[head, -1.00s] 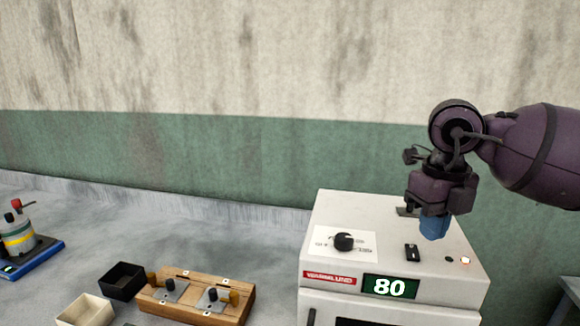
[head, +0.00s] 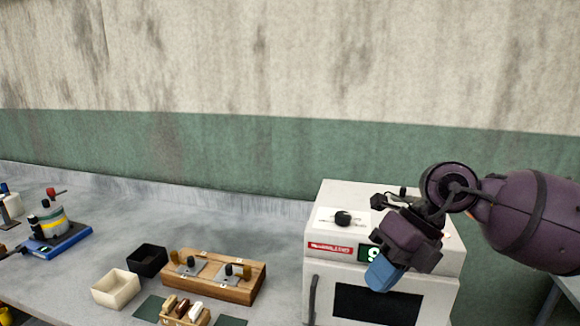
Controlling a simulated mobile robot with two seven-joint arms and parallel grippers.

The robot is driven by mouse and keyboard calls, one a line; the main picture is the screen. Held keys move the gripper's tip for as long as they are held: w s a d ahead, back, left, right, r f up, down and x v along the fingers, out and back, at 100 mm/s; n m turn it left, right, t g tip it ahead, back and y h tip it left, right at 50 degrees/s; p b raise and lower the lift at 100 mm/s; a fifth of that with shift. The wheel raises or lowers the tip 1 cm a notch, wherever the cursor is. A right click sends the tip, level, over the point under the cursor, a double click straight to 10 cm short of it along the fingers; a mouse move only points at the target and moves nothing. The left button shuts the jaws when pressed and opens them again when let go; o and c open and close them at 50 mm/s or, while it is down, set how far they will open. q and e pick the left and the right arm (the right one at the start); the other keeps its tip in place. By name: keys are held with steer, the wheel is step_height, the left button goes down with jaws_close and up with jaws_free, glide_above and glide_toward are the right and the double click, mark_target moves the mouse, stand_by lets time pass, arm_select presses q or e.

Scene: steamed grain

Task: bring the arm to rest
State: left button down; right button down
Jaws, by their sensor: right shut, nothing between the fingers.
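My right gripper (head: 383,274) comes in from the right on my purple arm. Its blue fingers are shut with nothing between them. They hang in front of the upper front of the white oven (head: 330,275), and the gripper hides much of the oven's green display and the right part of its top. I cannot tell whether the fingers touch the oven. My left gripper is not in view.
The oven has a black knob (head: 343,218) on top. Left of it on the grey bench are a wooden block with metal plates (head: 240,293), a black box (head: 147,259), a cream box (head: 116,288), a small wooden rack (head: 186,315) and a device on a blue base (head: 58,243).

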steer(key=s+a+r+m+t+y, duration=0.1)
steer(key=s+a+r+m+y, duration=0.15)
steer(key=a+y, duration=0.35)
steer(key=s+a+r+m+t+y, duration=0.1)
steer(key=a+r+m+y, duration=0.15)
steer(key=y, duration=0.55)
steer(key=w+d+f+m+t+h, duration=0.3)
steer(key=d+m+t+h, duration=0.25)
steer(key=m+t, duration=0.55)
steer(key=w+d+f+m+t+h, duration=0.25)
steer(key=d+m+t+h, duration=0.3)
steer(key=m+t, duration=0.5)
steer(key=s+d+f+m+g+h, duration=0.3)
steer(key=d+f+m+g+h, duration=0.25)
steer(key=f+m+h, duration=0.4)
steer(key=s+d+f+m+g, duration=0.25)
steer(key=s+f+g, duration=0.35)
steer(key=s+f, duration=0.35)
steer(key=s+d+f+m+g, duration=0.2)
steer(key=s+d+f+g, duration=0.2)
steer(key=s+f+g, duration=0.5)
steer(key=w+f+t, duration=0.5)
steer(key=f+t, duration=0.3)
steer(key=t, duration=0.2)
steer(key=shift+a+f+n+t, duration=0.2)
steer(key=shift+f+n+t, duration=0.1)
steer(key=shift+f+n, duration=0.1)
